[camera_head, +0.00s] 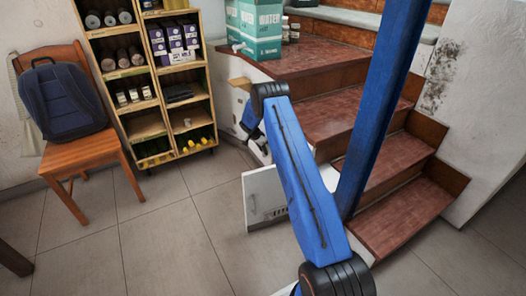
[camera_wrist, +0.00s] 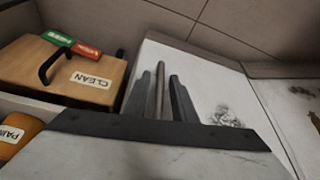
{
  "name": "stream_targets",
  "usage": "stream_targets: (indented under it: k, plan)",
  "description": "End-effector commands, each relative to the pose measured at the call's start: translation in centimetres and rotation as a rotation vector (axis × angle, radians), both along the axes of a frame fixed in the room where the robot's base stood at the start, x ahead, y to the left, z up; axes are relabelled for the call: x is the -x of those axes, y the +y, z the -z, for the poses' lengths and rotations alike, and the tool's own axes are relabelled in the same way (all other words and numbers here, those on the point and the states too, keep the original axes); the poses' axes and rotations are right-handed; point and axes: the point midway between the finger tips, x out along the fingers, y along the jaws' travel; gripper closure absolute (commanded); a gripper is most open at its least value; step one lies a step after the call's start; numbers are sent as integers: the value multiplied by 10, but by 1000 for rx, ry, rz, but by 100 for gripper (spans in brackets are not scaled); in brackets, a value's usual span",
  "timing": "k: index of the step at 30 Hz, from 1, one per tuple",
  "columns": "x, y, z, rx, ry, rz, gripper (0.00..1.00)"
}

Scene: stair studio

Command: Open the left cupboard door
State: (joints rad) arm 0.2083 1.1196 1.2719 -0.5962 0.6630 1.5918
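A white cupboard door (camera_head: 262,195) stands swung out from the side of the stairs in the head view, with dark slots near its bottom. In the wrist view a white panel with a dark smudge (camera_wrist: 215,85), apparently this door, lies beyond my gripper. My gripper (camera_wrist: 161,80) has its two dark fingers apart on either side of a thin brownish bar (camera_wrist: 159,90). Narrow gaps show beside the bar, and I cannot tell whether it is a handle or the door's edge.
Left in the wrist view is a box labelled CLEAN (camera_wrist: 85,75) with a black handle, inside an open space, and an orange container (camera_wrist: 15,135). A wooden shelf (camera_head: 145,127) and a chair (camera_head: 85,153) with a backpack stand left. Tiled floor (camera_head: 170,235) before the door is clear.

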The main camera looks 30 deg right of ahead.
Motion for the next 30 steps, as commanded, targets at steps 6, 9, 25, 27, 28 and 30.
stream_targets:
  k: [6, 9, 25, 27, 28, 30]
  plan:
    - [0, 0, 0, 0, 0, 0, 100]
    - [0, 1, 0, 0, 1, 1, 100]
    - [-16, 71, 1, 0, 0, 240, 100]
    - [-22, 88, 1, -1, 0, 304, 100]
    - [-25, 94, 1, 0, -1, 334, 100]
    - [-31, 108, 1, -1, 0, 400, 100]
